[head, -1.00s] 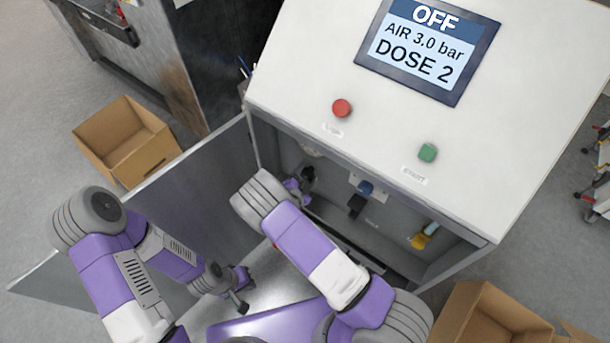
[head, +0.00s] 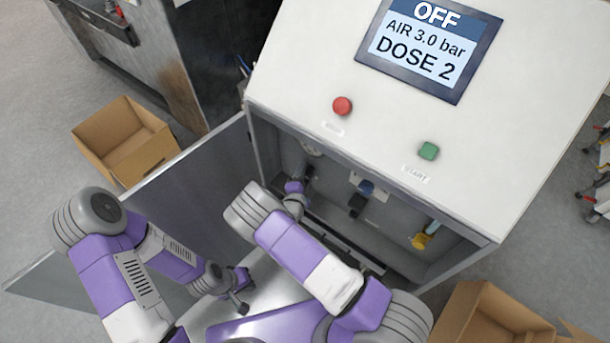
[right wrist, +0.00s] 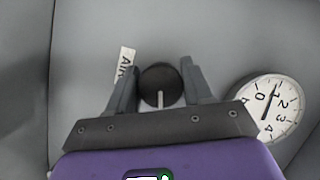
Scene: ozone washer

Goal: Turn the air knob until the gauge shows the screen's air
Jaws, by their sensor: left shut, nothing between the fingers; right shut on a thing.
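The black air knob (right wrist: 160,85) with a pale pointer line sits between the fingers of my right gripper (right wrist: 163,92), which is shut on it. The tilted AIR label (right wrist: 124,64) is beside it. The round white gauge (right wrist: 270,108) is at the right of the right wrist view, its needle near the 1. In the head view my right gripper (head: 308,174) reaches into the open cabinet, its fingers small and dark. The screen (head: 428,48) reads OFF, AIR 3.0 bar, DOSE 2. My left gripper (head: 241,306) is shut and empty, low in front of the cabinet.
The cabinet door (head: 205,185) stands open at the left. Inside the cabinet are a blue-topped black fitting (head: 361,199) and a yellow handle (head: 424,238). A red button (head: 342,106) and a green button (head: 429,151) are on the sloped panel. Cardboard boxes (head: 125,140) stand on the floor.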

